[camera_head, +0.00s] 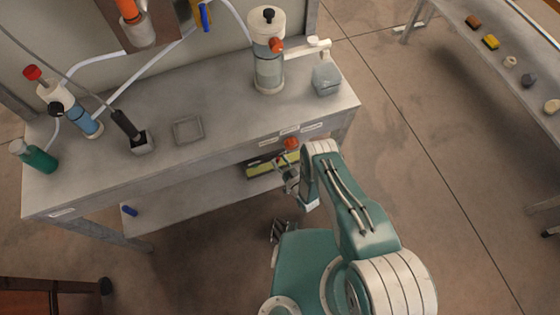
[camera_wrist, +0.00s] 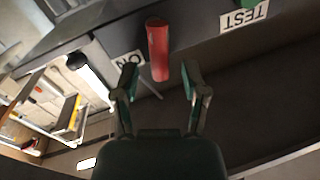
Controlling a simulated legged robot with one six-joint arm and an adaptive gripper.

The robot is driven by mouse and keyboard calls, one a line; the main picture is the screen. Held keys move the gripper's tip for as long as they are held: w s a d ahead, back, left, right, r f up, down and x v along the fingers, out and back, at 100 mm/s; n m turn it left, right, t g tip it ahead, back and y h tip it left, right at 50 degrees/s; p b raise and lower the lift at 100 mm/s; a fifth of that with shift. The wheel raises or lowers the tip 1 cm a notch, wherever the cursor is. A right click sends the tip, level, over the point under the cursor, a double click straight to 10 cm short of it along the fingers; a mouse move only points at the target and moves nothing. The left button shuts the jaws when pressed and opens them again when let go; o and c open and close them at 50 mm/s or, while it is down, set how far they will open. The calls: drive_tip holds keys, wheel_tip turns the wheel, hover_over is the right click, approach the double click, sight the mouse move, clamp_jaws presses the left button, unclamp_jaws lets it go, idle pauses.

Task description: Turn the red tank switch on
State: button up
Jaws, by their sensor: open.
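The red switch (camera_wrist: 157,48) is a rounded red handle on the grey front edge of the bench. In the wrist view it stands between an upside-down ON label (camera_wrist: 129,61) and a TEST label (camera_wrist: 243,16). It also shows in the head view as a red knob (camera_head: 291,143) below white labels. My gripper (camera_wrist: 160,75) is open, its two fingers spread to either side of the switch's lower end in the picture. Whether they touch it cannot be told. In the head view my gripper (camera_head: 288,170) is partly hidden by my arm, beside the bench front.
The bench (camera_head: 215,90) carries a clear tank (camera_head: 268,72) with an orange-red knob, a blue-filled tank (camera_head: 82,118), a green bottle (camera_head: 40,158) and a grey block (camera_head: 326,79). A lower shelf (camera_head: 190,205) lies beneath. Open floor (camera_head: 430,130) separates a second table at right.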

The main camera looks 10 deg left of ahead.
drive_tip(key=shift+c, duration=0.4)
clamp_jaws()
drive_tip(key=shift+w+d+f+m, duration=0.1)
drive_tip(key=shift+w+d+m, duration=0.1)
drive_tip(key=shift+m, duration=0.5)
drive_tip(key=shift+w+d+f+m, duration=0.1)
drive_tip(key=shift+d+m, duration=0.05)
drive_tip(key=shift+m, duration=0.55)
drive_tip(key=shift+o, duration=0.4)
unclamp_jaws()
drive_tip(key=shift+s+d, duration=0.1)
